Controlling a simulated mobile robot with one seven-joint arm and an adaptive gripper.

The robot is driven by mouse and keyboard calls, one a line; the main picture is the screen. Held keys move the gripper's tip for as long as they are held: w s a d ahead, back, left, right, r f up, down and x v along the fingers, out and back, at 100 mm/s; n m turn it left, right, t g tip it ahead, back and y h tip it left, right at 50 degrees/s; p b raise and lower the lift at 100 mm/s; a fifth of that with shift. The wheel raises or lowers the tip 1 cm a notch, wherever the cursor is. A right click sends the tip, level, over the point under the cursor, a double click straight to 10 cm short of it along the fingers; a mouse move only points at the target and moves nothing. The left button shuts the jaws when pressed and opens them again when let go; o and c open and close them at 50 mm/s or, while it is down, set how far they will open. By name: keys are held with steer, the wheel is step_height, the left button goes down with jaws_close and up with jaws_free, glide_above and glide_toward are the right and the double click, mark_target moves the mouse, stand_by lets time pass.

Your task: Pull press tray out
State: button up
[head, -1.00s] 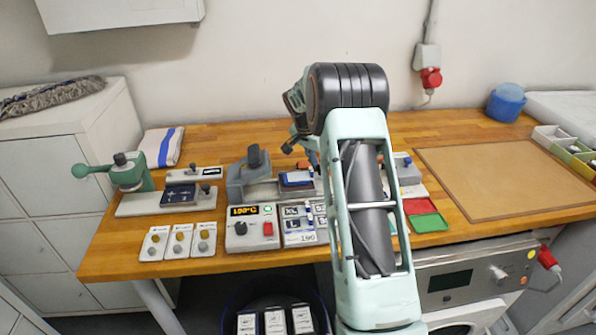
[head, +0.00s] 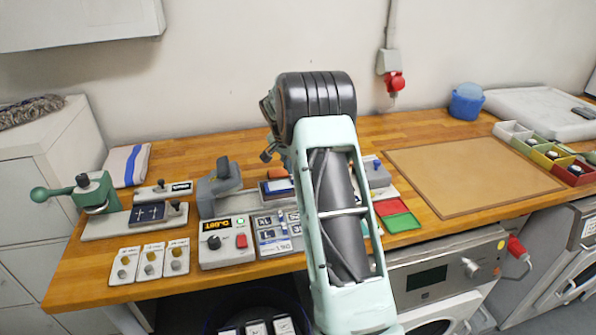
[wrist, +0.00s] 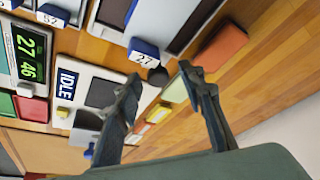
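In the head view a grey heat press (head: 216,186) stands on the wooden bench, above a control box (head: 227,242) with an orange readout, black knob and red button. A flat tray-like part (head: 251,203) lies at its right, with a blue-and-white piece (head: 280,186) at its end. I cannot tell for sure which part is the press tray.
In the wrist view a box reading IDLE (wrist: 67,83), a blue block marked 27 (wrist: 143,50) and an orange-red block (wrist: 219,46) are close by. In the head view a green lever press (head: 92,193) stands left. The brown mat (head: 465,175) at right is bare.

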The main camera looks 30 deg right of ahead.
steer(key=v, duration=1.2)
steer(key=shift+f, duration=0.1)
